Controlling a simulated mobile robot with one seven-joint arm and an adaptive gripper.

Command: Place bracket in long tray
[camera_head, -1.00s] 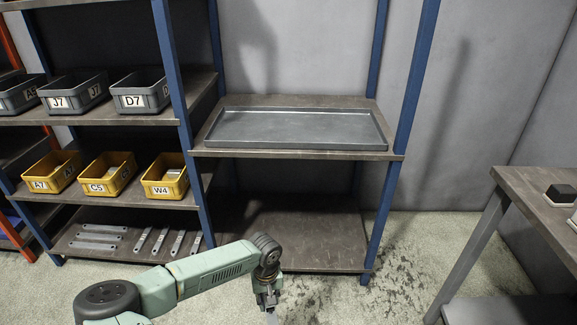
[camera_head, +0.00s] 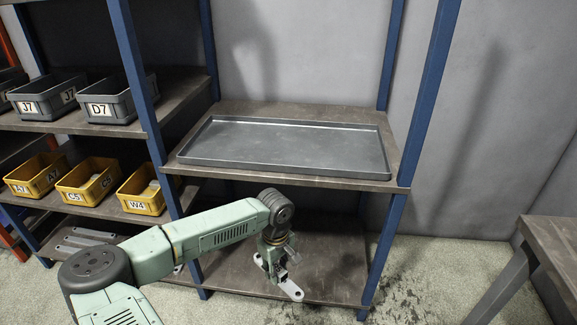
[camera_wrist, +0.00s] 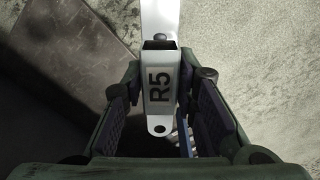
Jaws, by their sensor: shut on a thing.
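The bracket (camera_wrist: 160,88) is a galvanized metal piece marked R5, with round holes. In the wrist view it sits between the two fingers of my gripper (camera_wrist: 163,110), which is shut on it. In the head view my gripper (camera_head: 273,262) points down with the bracket (camera_head: 291,290) jutting out below and to the right, in front of the lower shelf. The long tray (camera_head: 285,145) is a shallow grey rectangular tray on the upper shelf, above and behind my gripper. It looks empty.
Blue posts (camera_head: 425,100) flank the shelf (camera_head: 300,176) that bears the tray. Grey bins (camera_head: 108,103) and yellow bins (camera_head: 90,185) stand on the left rack. More brackets (camera_head: 75,240) lie below them. A table (camera_head: 560,240) stands at the right.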

